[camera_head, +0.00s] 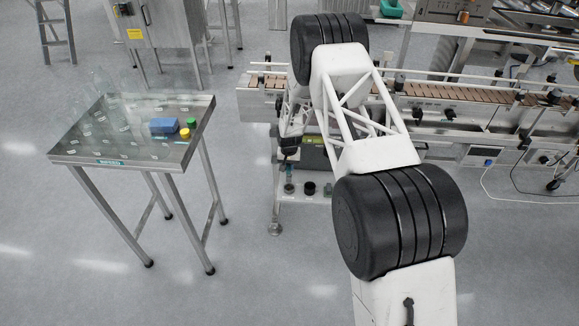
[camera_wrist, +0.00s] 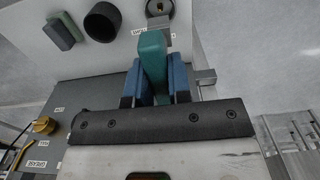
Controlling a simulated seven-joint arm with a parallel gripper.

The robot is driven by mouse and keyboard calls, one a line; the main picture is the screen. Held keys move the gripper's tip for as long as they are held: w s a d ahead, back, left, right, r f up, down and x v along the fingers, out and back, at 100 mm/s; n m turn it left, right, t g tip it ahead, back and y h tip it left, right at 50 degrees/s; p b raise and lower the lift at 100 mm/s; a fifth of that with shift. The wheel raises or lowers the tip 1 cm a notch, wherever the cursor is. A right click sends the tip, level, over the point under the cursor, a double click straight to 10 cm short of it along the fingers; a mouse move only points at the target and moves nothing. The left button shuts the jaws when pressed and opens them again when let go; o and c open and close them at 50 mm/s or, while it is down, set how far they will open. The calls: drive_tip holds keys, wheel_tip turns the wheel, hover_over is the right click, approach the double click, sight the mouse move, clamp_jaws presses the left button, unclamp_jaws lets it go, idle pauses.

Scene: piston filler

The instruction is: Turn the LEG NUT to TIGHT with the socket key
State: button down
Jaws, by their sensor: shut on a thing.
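My gripper (camera_wrist: 156,80) has two blue fingers shut on a teal handle (camera_wrist: 152,52), which looks like the socket key's handle. The handle points toward the top of the wrist view; its working end is hidden or cannot be made out. In the head view my gripper (camera_head: 289,146) is at the left end of the conveyor machine, largely hidden by my arm, above a low shelf. The leg nut cannot be made out for certain. A machine leg with a round foot (camera_head: 275,229) stands below that end.
A yellow knob (camera_wrist: 43,125) sits on a dark labelled panel. A steel table (camera_head: 120,155) stands left, with open floor between.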

sight(289, 176)
drive_tip(key=shift+f, duration=0.4)
drive_tip(key=shift+f, duration=2.9)
drive_tip(key=shift+f, duration=0.25)
drive_tip(key=m, duration=0.3)
drive_tip(key=shift+m, duration=0.4)
drive_tip(key=m, duration=0.3)
drive_tip(key=shift+m, duration=0.4)
drive_tip(key=m, duration=0.3)
drive_tip(key=shift+m, duration=0.3)
drive_tip(key=m, duration=0.4)
drive_tip(key=shift+r, duration=0.65)
